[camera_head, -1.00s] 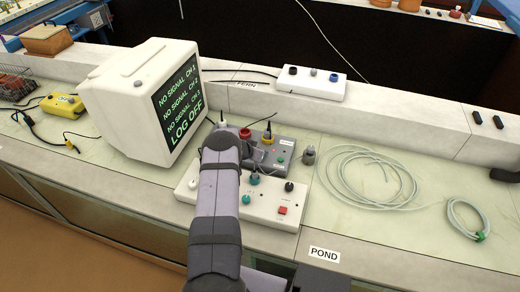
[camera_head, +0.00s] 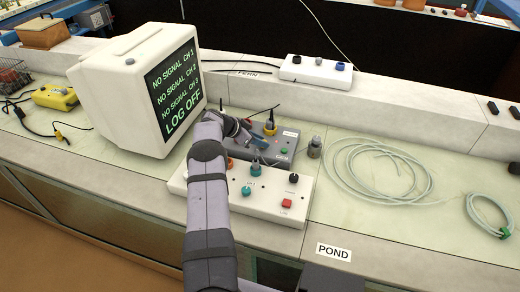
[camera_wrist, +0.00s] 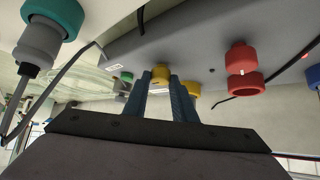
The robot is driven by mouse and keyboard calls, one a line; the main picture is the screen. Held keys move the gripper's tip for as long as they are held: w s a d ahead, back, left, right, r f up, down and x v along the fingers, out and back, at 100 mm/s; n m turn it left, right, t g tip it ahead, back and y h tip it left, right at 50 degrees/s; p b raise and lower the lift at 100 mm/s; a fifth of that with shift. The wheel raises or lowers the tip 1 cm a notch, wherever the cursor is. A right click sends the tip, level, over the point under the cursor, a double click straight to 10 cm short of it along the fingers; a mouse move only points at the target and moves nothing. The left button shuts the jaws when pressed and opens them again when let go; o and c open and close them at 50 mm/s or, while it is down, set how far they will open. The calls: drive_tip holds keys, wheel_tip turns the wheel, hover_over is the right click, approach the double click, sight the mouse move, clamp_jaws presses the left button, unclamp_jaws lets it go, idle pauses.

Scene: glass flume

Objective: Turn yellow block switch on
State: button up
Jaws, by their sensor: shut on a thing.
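A grey box (camera_head: 285,158) stands behind the white panel, with a yellow fitting (camera_head: 270,128) on its top. My gripper (camera_head: 262,143) reaches over the grey box from the left, its fingers just in front of the yellow fitting. In the wrist view two blue fingers (camera_wrist: 167,84) are nearly together, with the yellow block switch (camera_wrist: 161,76) between their tips. A second yellow piece (camera_wrist: 191,88) shows just right of the fingers. Whether the switch is on or off cannot be told. A red fitting (camera_wrist: 241,62) sits to the right.
A white panel (camera_head: 265,205) with knobs and a red button lies in front of the box. A monitor (camera_head: 125,95) stands close on the left. A small grey bottle (camera_head: 315,147) and coiled tubing (camera_head: 375,172) lie right.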

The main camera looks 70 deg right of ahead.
drive_tip(key=shift+d+r+m+b, duration=0.2)
drive_tip(key=shift+r+m+b, duration=0.15)
drive_tip(key=shift+b, duration=0.75)
drive_tip(key=o, duration=1)
drive_tip(key=shift+f, duration=0.1)
drive_tip(key=shift+o, duration=0.2)
drive_tip(key=shift+a+f, duration=0.1)
drive_tip(key=shift+b+v, duration=0.7)
drive_tip(key=shift+v, duration=2.95)
drive_tip(key=shift+w, duration=0.2)
